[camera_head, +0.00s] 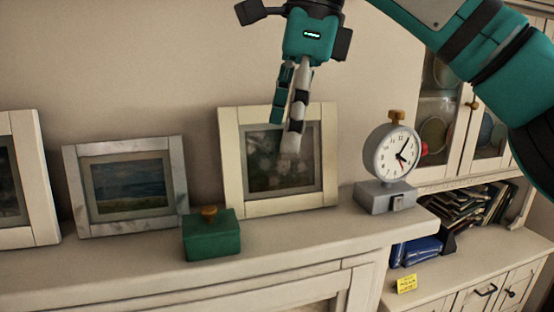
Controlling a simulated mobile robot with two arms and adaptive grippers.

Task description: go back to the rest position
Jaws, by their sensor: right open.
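My right gripper (284,134) hangs at the top middle, fingers pointing down, in front of the upper part of a white picture frame (234,165). Its fingers are open, seen nearly edge-on, and hold nothing. My teal right arm comes in from the upper right. My left gripper is not in view. The gripper hides part of the picture; I cannot tell how far it is from the frame.
A mantel shelf (130,262) bears a green box (212,240), a clock (390,155) on a grey base, a marbled frame (180,180) and another frame (38,170). A cabinet (455,170) with books (480,208) stands at right.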

